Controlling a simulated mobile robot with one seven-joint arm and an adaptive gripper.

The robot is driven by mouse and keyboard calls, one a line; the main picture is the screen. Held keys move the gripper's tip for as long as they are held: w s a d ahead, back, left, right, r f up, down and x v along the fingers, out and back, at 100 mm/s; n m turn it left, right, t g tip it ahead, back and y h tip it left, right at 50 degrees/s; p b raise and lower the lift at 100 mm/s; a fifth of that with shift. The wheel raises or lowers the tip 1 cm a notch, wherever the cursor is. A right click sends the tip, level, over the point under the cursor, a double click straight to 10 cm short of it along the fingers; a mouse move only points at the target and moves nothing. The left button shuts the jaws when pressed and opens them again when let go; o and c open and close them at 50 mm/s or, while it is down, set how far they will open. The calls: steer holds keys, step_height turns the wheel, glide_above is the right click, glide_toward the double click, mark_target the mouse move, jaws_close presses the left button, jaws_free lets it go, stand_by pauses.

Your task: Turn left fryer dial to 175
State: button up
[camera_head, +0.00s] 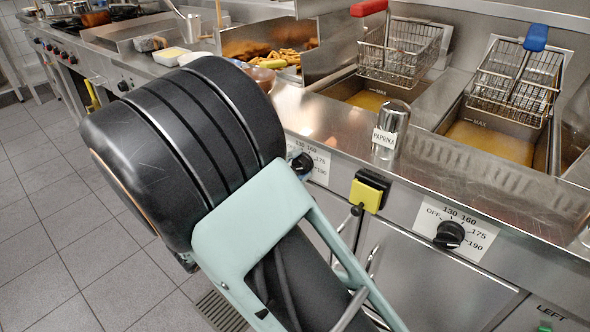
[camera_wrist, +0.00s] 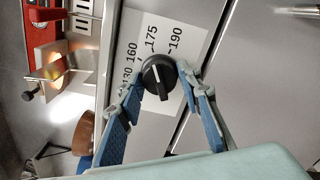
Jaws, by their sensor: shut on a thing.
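In the wrist view, a round black dial (camera_wrist: 156,71) sits on a white label (camera_wrist: 190,55) printed 130, 160, 175 and 190. My gripper (camera_wrist: 160,86) has one blue-padded finger on each side of the dial and is shut on it. A pale mark runs roughly up and down the dial's face; I cannot tell which number it points at. In the head view, two dials show: a left one (camera_head: 302,163), beside my arm, and a right one (camera_head: 450,235), with nothing on it.
A yellow-and-black switch (camera_head: 368,192) projects between the two dials. A paprika shaker (camera_head: 391,130) stands on the counter edge above. Fryer baskets with red (camera_head: 368,8) and blue (camera_head: 536,37) handles hang behind. Tiled floor (camera_head: 70,270) lies open at the left.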

steer(key=o, duration=1.2)
steer(key=shift+c, duration=0.2)
steer(key=v, duration=1.2)
